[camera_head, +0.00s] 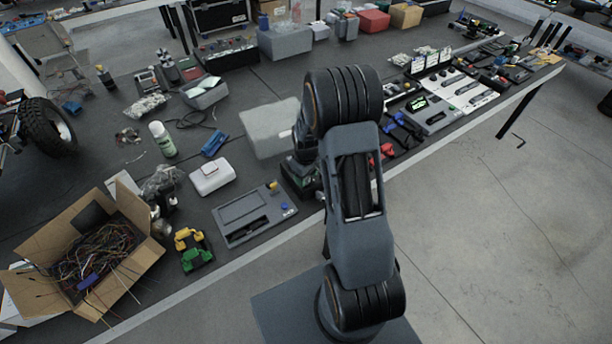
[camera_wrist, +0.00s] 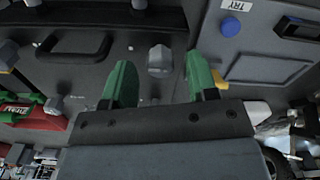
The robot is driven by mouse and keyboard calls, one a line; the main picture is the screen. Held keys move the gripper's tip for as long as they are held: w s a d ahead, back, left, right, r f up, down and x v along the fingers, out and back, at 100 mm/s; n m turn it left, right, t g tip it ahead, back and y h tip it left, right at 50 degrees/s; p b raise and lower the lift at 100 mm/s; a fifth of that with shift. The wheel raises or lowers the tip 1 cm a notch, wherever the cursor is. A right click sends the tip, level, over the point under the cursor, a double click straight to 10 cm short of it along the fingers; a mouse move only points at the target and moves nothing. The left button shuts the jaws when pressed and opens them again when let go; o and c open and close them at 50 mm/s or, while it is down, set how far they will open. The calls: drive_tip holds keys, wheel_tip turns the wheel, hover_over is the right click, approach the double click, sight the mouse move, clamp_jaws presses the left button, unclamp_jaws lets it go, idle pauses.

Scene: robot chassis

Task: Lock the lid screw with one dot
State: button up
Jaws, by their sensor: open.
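In the wrist view my gripper (camera_wrist: 157,70) is open, with one green finger on each side of a grey faceted screw knob (camera_wrist: 160,55). The fingers look apart from the knob, and I cannot tell how far above it they are. The knob stands on a dark panel (camera_wrist: 120,75) with small pale marks; I cannot tell which mark is its dot. Other grey knobs show at the left (camera_wrist: 54,104) and far left (camera_wrist: 8,52). In the head view my arm hides most of this panel and the fingertips.
A grey tray panel (camera_head: 240,222) with a blue button (camera_head: 284,206) and a yellow piece (camera_head: 273,187) lies left of my gripper. A white box (camera_head: 212,177), a grey case (camera_head: 265,128) and a cardboard box of wires (camera_head: 50,237) are on the crowded table.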

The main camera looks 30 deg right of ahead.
drive_tip(key=shift+f, duration=0.35)
drive_tip(key=c, duration=0.9)
